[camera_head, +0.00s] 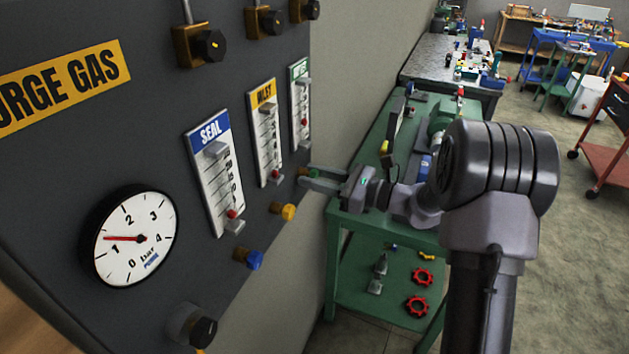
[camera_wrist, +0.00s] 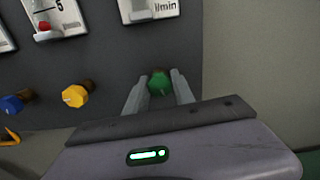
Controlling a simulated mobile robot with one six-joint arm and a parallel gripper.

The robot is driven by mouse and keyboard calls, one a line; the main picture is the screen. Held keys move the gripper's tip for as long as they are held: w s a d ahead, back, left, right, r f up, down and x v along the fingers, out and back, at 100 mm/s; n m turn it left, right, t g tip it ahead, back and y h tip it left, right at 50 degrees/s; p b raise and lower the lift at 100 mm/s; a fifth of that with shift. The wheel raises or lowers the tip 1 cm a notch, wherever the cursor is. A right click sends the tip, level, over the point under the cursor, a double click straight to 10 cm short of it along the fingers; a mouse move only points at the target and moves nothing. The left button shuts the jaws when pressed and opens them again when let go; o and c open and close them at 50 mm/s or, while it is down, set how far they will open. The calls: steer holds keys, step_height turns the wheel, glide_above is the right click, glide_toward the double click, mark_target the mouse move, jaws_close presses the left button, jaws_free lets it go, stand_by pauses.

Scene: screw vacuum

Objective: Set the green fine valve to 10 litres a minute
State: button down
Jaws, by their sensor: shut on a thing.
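The green fine valve (camera_wrist: 159,83) is a small round knob under the rightmost flow meter. My gripper (camera_wrist: 158,92) has one finger on each side of it and is shut on it. In the head view the green knob (camera_head: 314,174) shows between the fingers of my gripper (camera_head: 312,178). The green-labelled flow meter (camera_head: 300,105) has a red float (camera_head: 304,122) in the lower half of its scale; its numbers are too small to read in the head view. In the wrist view only the lower end of this meter (camera_wrist: 150,8) shows, marked l/min.
The yellow knob (camera_head: 289,211) and blue knob (camera_head: 254,260) sit to the left on the same dark panel, under the INLET and SEAL meters. A pressure dial (camera_head: 128,236) and black knob (camera_head: 203,331) are at lower left. A green bench (camera_head: 345,226) stands behind my gripper.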

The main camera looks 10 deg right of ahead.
steer(key=shift+f, duration=0.1)
stand_by(0.4)
steer(key=c, duration=1.1)
jaws_free()
steer(key=shift+o, duration=0.2)
steer(key=p+v, duration=0.3)
steer(key=v, duration=1.4)
steer(key=shift+s+d, duration=0.2)
